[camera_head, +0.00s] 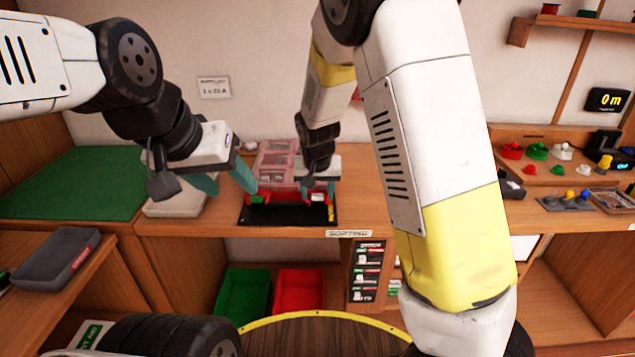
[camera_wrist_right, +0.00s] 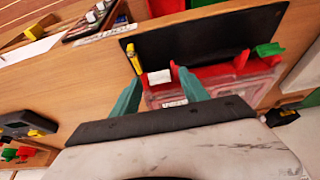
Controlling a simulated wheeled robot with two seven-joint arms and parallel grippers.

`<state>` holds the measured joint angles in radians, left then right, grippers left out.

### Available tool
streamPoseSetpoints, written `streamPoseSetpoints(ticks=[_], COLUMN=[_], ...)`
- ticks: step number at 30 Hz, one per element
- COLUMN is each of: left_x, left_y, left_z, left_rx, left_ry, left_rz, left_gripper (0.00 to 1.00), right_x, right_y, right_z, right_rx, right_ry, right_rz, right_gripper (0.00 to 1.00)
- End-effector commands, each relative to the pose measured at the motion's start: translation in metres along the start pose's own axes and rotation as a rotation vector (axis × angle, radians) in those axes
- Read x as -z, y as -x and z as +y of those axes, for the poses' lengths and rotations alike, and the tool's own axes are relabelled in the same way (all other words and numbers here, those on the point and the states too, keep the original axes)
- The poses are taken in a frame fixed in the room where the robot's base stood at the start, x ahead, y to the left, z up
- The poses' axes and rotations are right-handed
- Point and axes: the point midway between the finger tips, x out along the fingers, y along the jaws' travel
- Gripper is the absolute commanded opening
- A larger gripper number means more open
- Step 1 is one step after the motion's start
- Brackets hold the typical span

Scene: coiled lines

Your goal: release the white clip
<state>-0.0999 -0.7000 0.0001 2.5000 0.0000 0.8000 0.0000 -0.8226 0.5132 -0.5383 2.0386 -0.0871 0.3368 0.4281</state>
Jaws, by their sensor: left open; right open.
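The white clip (camera_wrist_right: 159,77) lies at the near edge of the black mat (camera_wrist_right: 205,40) in the right wrist view, against a red and clear case (camera_wrist_right: 220,82). My right gripper (camera_wrist_right: 160,84) is open, with one teal finger on each side of the clip; I cannot tell whether they touch it. In the head view the right gripper (camera_head: 318,193) is over the black mat (camera_head: 290,216). My left gripper (camera_head: 228,182) is open, left of the mat, with one finger near a green clip (camera_head: 257,199).
Yellow clips (camera_wrist_right: 134,60) and a green clip (camera_wrist_right: 267,50) lie by the mat. A grey-white box (camera_head: 175,205) stands left of it. Green (camera_head: 243,292) and red (camera_head: 299,293) bins sit below the counter. Coloured parts (camera_head: 537,151) lie at the right.

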Motion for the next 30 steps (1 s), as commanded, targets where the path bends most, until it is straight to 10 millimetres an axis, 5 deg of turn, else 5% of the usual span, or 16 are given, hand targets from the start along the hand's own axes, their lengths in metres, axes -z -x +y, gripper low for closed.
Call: streamPoseSetpoints(ticks=[7,15,30], left_x=[0.000,0.000,0.000], left_y=[0.000,0.000,0.000], left_z=[0.000,0.000,0.000], left_rx=[0.000,0.000,0.000], left_ry=[0.000,0.000,0.000], left_rz=[0.000,0.000,0.000], left_gripper=[0.53,0.53,0.53], right_x=[0.000,0.000,-0.012], right_y=[-0.001,-0.001,-0.004], right_z=[0.000,0.000,0.000], right_rx=[0.000,0.000,-0.002], right_ry=[-0.001,-0.001,0.002], right_rz=[0.000,0.000,0.154], right_gripper=[0.51,0.00,0.00])
